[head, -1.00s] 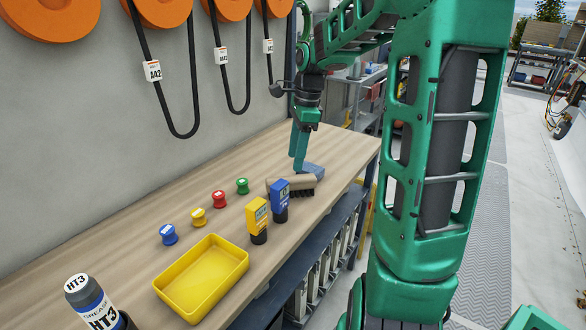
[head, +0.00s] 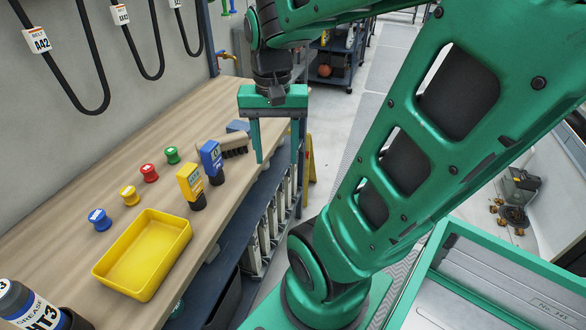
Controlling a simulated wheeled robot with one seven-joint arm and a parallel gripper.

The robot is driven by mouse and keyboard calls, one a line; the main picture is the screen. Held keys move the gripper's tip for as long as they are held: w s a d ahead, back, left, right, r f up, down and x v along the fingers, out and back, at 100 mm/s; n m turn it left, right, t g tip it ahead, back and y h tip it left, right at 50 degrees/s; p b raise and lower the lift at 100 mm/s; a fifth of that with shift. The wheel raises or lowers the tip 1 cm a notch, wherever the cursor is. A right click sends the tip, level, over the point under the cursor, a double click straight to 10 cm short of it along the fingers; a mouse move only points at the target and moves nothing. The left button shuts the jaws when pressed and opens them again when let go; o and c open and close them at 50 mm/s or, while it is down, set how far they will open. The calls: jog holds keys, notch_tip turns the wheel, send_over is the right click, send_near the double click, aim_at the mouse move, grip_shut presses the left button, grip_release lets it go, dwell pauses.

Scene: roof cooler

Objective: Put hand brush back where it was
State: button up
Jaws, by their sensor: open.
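The hand brush (head: 216,152) has a tan wooden body and dark bristles. It lies on the wooden workbench (head: 72,172), behind the blue block-shaped tool. My gripper (head: 277,160) is open and empty, with its two green fingers pointing down. It hangs to the right of the brush, around the bench's right edge, and does not touch the brush. A blue-grey block (head: 238,126) sits just behind the brush.
A yellow tray (head: 110,272), a yellow tool (head: 190,184), a blue tool (head: 211,160) and several coloured knobs (head: 149,172) stand on the bench. A grease can (head: 30,305) is at the lower left. A yellow floor sign (head: 310,158) stands beyond the bench's right edge.

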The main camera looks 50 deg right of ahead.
jog(key=s+f+n, duration=0.2)
jog(key=s+n, duration=0.1)
jog(key=s, duration=0.3)
jog(key=shift+d+f+n, duration=0.15)
jog(key=shift+f+n, duration=0.15)
jog(key=shift+n, duration=0.1)
jog(key=shift+s, duration=0.1)
jog(key=shift+w+f, duration=0.25)
jog(key=shift+w, duration=0.25)
